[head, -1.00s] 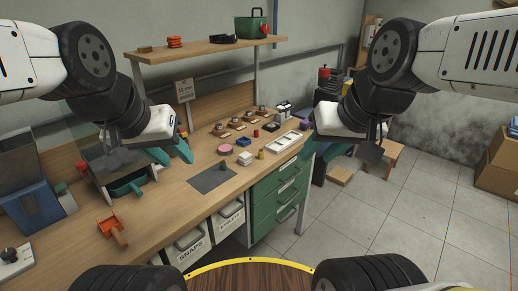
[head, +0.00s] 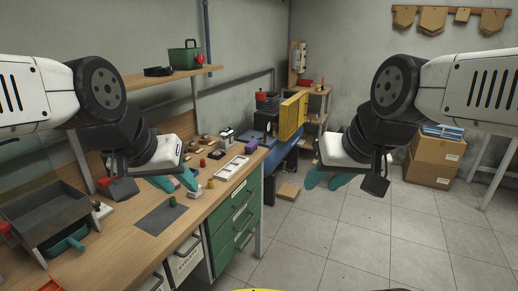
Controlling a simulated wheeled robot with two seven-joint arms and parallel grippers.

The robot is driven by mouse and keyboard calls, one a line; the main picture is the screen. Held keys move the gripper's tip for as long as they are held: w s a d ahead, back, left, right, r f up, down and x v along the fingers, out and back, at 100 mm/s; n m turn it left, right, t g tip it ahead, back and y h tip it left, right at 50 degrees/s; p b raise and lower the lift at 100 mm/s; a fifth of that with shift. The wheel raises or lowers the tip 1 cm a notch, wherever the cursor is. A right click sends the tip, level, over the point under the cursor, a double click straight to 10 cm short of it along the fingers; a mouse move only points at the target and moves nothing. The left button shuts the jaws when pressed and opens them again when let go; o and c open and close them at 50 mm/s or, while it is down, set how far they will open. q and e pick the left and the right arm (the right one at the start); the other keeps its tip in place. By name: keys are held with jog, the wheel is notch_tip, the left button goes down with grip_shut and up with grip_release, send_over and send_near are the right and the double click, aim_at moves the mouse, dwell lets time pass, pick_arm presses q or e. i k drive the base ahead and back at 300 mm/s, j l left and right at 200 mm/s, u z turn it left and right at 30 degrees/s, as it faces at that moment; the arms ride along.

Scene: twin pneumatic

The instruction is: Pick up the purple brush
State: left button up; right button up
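A small purple object (head: 251,147) sits at the far right end of the wooden workbench, behind a white tray; it is too small to tell whether it is the brush. No other purple thing stands out. My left gripper (head: 176,182) hangs over the bench, left of the purple object and nearer to me. Its teal fingers are apart, with nothing seen between them. My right gripper (head: 327,182) hangs in front of the floor, right of the bench. Its teal fingers are also apart and empty.
The workbench (head: 118,222) holds a grey tray-like box (head: 48,215), a dark mat (head: 161,219), a white compartment tray (head: 232,173) and small parts. Green drawers (head: 232,225) stand below. A yellow panel (head: 293,115) stands behind. Cardboard boxes (head: 433,165) stand at right.

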aim_at(250, 148)
jog(key=i+l+u, duration=0.3)
jog(key=i+l, duration=0.25)
jog(key=i, duration=0.35)
jog(key=i+l+u, duration=0.25)
jog(key=i+l, duration=0.5)
jog(key=i, duration=0.1)
